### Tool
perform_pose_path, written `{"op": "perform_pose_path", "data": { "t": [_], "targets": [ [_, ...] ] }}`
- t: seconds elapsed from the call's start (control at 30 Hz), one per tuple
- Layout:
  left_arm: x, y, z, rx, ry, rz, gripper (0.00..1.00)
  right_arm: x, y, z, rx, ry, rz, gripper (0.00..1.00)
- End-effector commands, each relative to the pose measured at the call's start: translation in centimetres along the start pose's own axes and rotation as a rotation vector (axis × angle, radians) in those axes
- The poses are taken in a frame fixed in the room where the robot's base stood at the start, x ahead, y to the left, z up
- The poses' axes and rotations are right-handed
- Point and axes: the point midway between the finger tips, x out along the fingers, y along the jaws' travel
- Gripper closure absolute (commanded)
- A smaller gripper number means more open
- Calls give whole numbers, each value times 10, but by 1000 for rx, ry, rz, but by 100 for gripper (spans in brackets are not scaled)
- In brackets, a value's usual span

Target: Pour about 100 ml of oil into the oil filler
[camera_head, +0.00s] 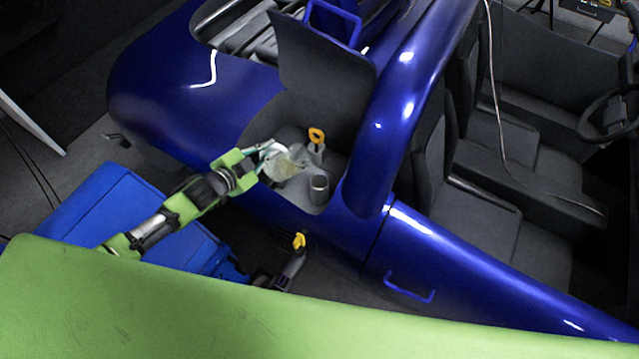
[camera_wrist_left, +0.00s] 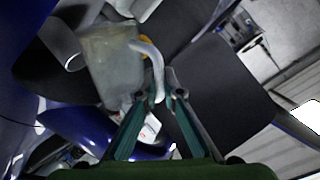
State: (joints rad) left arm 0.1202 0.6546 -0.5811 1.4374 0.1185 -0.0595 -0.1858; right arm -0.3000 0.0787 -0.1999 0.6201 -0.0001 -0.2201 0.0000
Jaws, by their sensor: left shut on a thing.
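My left gripper (camera_head: 264,153) is shut on the handle of a translucent jug (camera_head: 284,166) and holds it over the open bay in the blue bodywork. In the left wrist view the jug (camera_wrist_left: 108,62) is left of the fingers, and its pale curved handle lies between the fingertips (camera_wrist_left: 160,95). The jug looks tilted; I cannot tell the oil level or whether any flows. A grey upright cylinder (camera_head: 319,190), apparently the oil filler, stands just right of and below the jug, apart from it in the picture. My right gripper is not in view.
A yellow-orange ring handle (camera_head: 316,135) stands close behind the jug. A raised dark lid (camera_head: 322,75) rises behind the bay. The blue body pillar (camera_head: 385,120) is to the right. A blue box (camera_head: 115,215) lies at the lower left. A yellow-topped grey item (camera_head: 292,265) is below the bay.

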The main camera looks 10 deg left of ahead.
Motion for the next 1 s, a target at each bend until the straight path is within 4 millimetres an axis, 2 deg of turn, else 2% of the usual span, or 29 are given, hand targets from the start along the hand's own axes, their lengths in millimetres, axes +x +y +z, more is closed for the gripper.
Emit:
{"op": "perform_pose_path", "data": {
  "t": [0.1, 0.63, 0.77, 1.0],
  "targets": [
    [0, -1, 4, -34, 25, -1, 100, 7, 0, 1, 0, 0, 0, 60],
    [-1, -2, 5, -53, 37, 0, 100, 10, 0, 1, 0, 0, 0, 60],
    [-1, -2, 12, -94, 65, 1, 100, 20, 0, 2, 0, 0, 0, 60],
    [-5, -8, 31, -222, 150, 3, 100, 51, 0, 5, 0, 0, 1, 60]
  ]
}}
